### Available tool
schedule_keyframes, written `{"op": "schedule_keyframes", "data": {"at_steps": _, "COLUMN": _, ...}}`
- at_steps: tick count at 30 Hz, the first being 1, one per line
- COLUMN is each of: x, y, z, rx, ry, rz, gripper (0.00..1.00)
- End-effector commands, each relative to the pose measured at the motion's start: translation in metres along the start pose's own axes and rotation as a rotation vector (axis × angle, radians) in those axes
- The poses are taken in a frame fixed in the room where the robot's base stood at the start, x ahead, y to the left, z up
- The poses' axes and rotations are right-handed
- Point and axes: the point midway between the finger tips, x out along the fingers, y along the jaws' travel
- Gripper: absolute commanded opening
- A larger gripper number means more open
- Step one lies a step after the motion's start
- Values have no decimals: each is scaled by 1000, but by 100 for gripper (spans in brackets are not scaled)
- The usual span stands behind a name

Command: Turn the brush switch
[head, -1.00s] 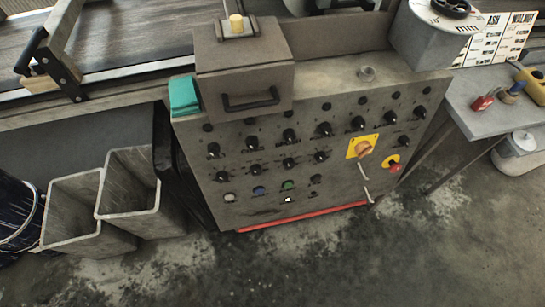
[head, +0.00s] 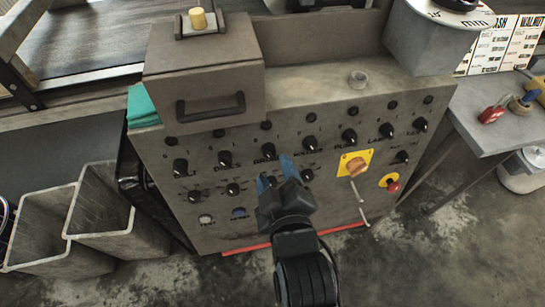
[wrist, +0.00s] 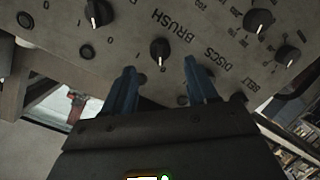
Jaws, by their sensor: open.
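The brush switch (head: 270,151) is a black rotary knob in the top row of the grey control panel (head: 330,85). In the wrist view the knob (wrist: 160,49) sits beside the word BRUSH, just beyond the gap between my fingertips. My gripper (head: 276,172) is open, with two blue fingers pointing at the panel. In the wrist view my gripper (wrist: 160,64) has one finger to each side of the knob's line, with nothing between them. I see no contact with the knob.
Similar black knobs flank it, including the discs knob (head: 225,160). A box with a black handle (head: 210,106) juts out above the panel's left part. A yellow-plated switch (head: 356,165) and a red button (head: 393,186) are at right. Grey bins (head: 100,225) stand at left.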

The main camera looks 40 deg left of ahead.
Motion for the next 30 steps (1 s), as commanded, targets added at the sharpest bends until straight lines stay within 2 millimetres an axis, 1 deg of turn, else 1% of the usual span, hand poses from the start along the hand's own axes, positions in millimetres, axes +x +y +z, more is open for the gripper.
{"op": "schedule_keyframes", "data": {"at_steps": 1, "x": 9, "y": 1, "z": -1, "rx": -1, "ry": 2, "rz": 1, "gripper": 58}}
{"op": "schedule_keyframes", "data": {"at_steps": 3, "x": 20, "y": 1, "z": -1, "rx": 0, "ry": 1, "rz": 1, "gripper": 58}}
{"op": "schedule_keyframes", "data": {"at_steps": 6, "x": 35, "y": 1, "z": -1, "rx": 2, "ry": 1, "rz": 1, "gripper": 58}}
{"op": "schedule_keyframes", "data": {"at_steps": 10, "x": 49, "y": 0, "z": 0, "rx": 1, "ry": 1, "rz": 1, "gripper": 58}}
{"op": "schedule_keyframes", "data": {"at_steps": 15, "x": 56, "y": 0, "z": 0, "rx": 1, "ry": 0, "rz": 0, "gripper": 58}}
{"op": "schedule_keyframes", "data": {"at_steps": 22, "x": 56, "y": 0, "z": 0, "rx": 2, "ry": 0, "rz": 1, "gripper": 58}}
{"op": "schedule_keyframes", "data": {"at_steps": 30, "x": 56, "y": 0, "z": 0, "rx": 2, "ry": 0, "rz": 1, "gripper": 32}}
